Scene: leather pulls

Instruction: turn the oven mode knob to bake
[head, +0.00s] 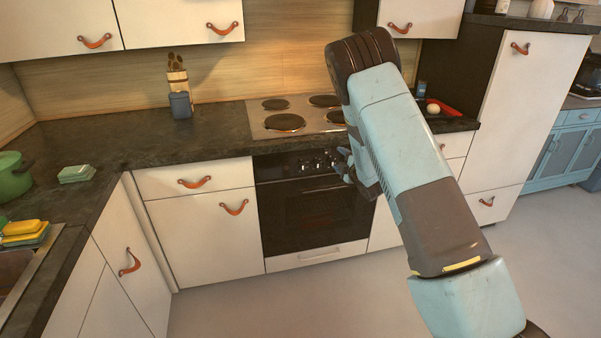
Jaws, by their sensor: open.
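The black oven (300,212) is built in under the hob, with a row of small knobs (307,166) along its top panel. The knob markings are too small to read, so I cannot tell which is the mode knob or where it points. My gripper (341,160) is at the right end of this panel, close in front of the knobs. It is open, and I see nothing between its fingers. I cannot tell whether it touches a knob. My arm and gripper hide the right end of the panel and part of the oven's right side.
The hob (285,122) with several dark plates is set in the dark worktop (110,136) above the oven. A white drawer (303,257) is below. White cabinets (205,235) with leather pulls stand on both sides. The floor (260,308) in front is clear.

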